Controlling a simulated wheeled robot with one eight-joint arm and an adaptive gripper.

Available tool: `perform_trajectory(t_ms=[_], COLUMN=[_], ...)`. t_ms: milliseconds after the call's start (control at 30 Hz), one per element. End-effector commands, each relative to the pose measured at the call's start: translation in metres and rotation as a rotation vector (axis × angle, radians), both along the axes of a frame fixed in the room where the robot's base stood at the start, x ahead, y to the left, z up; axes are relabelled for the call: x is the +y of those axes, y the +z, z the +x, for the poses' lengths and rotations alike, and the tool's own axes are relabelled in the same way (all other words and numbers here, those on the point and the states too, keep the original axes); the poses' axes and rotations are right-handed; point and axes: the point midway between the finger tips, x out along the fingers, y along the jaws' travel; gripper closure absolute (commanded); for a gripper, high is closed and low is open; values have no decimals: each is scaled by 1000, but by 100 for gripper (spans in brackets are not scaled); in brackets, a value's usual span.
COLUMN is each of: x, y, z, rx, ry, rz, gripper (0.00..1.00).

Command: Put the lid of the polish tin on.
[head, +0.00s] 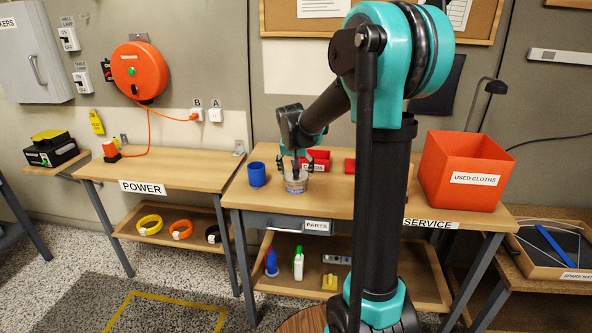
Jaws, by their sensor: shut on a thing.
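My gripper (295,172) is over the service bench, pointing down, shut on what looks like the lid of the polish tin. A small round pale grey tin (296,186) is directly under the fingers on the bench top. The lid is too small and too covered by the fingers to make out clearly. I cannot tell whether it touches the tin's rim or hangs just above it.
A blue cup (257,174) stands left of the tin. A red labelled bin (315,160) is close behind it, another red bin (350,166) to the right. An orange used-cloths box (462,172) stands at the right end. The bench's front left (245,196) is clear.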

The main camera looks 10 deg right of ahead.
Motion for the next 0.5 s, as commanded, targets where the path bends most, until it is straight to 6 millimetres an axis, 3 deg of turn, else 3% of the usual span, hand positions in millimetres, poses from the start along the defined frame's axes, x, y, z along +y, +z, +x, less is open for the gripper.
perform_trajectory(t_ms=[500], x=[0], y=[-12], z=[0], rx=[0], ry=[0], rz=[0], gripper=[47])
